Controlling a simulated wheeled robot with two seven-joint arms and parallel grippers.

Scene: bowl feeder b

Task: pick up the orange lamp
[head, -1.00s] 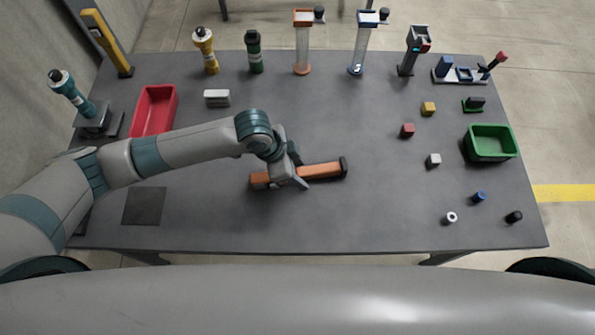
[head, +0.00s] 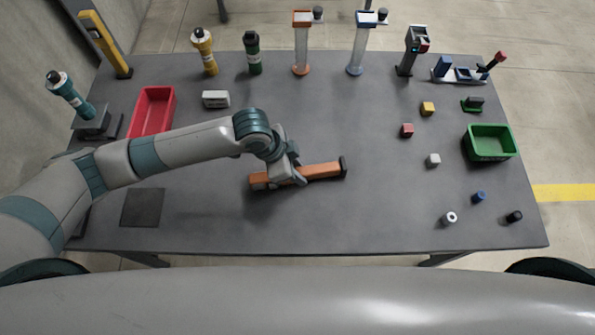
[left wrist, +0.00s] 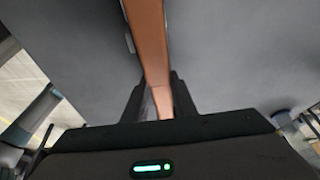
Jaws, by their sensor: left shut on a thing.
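In the left wrist view the lamp (left wrist: 148,40) runs up between the two dark fingers of the left gripper (left wrist: 157,98). A shadow lies on the table below the lamp; how far it is off the surface is hard to tell. My right gripper is not in view.
A red bin (head: 152,112) stands at the left and a green bin (head: 490,143) at the right. Small blocks and cylinders lie on the right side. Several upright devices line the back edge. The table (head: 340,220) is bare in front of the lamp.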

